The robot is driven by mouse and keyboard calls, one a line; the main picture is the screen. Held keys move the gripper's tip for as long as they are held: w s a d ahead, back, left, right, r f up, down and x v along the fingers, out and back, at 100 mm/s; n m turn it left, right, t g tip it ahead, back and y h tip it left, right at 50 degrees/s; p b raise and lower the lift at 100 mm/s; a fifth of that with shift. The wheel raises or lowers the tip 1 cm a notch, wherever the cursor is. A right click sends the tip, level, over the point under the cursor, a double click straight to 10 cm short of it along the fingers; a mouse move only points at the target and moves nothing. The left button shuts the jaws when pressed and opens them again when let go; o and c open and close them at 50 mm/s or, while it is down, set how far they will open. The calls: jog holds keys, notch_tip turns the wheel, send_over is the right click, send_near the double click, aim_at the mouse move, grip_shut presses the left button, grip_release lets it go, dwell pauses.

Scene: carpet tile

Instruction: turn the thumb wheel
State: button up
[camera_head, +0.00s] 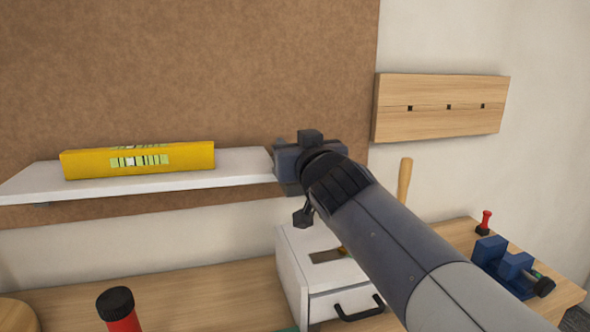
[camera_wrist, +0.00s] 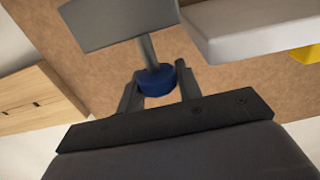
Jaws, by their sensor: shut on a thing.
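The thumb wheel (camera_wrist: 156,82) is a blue round knob in the wrist view. A grey stem (camera_wrist: 147,50) runs from it to a flat grey block (camera_wrist: 115,22). My gripper (camera_wrist: 159,82) has one dark finger on each side of the wheel and is shut on it. In the head view my gripper (camera_head: 302,163) is at the right end of the white shelf, in front of the brown board. My wrist and arm hide the wheel there.
A yellow box-like bar (camera_head: 138,160) lies on the white shelf (camera_head: 30,183). Below are a white drawer unit (camera_head: 292,262), a red bottle with a black cap (camera_head: 120,312), a blue vise (camera_head: 505,262) and a small red-handled item (camera_head: 485,222). A wooden rack (camera_head: 440,106) hangs at right.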

jog(key=shift+f+m+h+b, duration=0.65)
jog(key=shift+m+h+b, duration=0.4)
jog(key=shift+b, duration=4.45)
jog(key=m+h+b, duration=0.1)
jog(key=h+b, duration=0.2)
jog(key=shift+a+m+b, duration=0.1)
jog(key=shift+m+b, duration=0.15)
jog(key=shift+b, duration=0.05)
jog(key=shift+h, duration=0.45)
jog(key=shift+r+m+h+b, duration=0.1)
jog(key=shift+m+h+b, duration=0.35)
jog(key=shift+m+h, duration=0.4)
jog(key=shift+r+m+h, duration=0.15)
jog(key=shift+m+h, duration=0.6)
jog(key=shift+h, duration=0.5)
jog(key=m+h+p, duration=0.1)
jog(key=m+g+h, duration=0.1)
jog(key=h, duration=0.1)
jog(key=shift+s+r+g+p, duration=0.1)
jog(key=shift+r+g+p, duration=0.05)
jog(key=shift+g+p, duration=0.2)
jog(key=shift+m+h, duration=0.3)
jog(key=shift+h, duration=0.2)
jog(key=shift+f, duration=0.2)
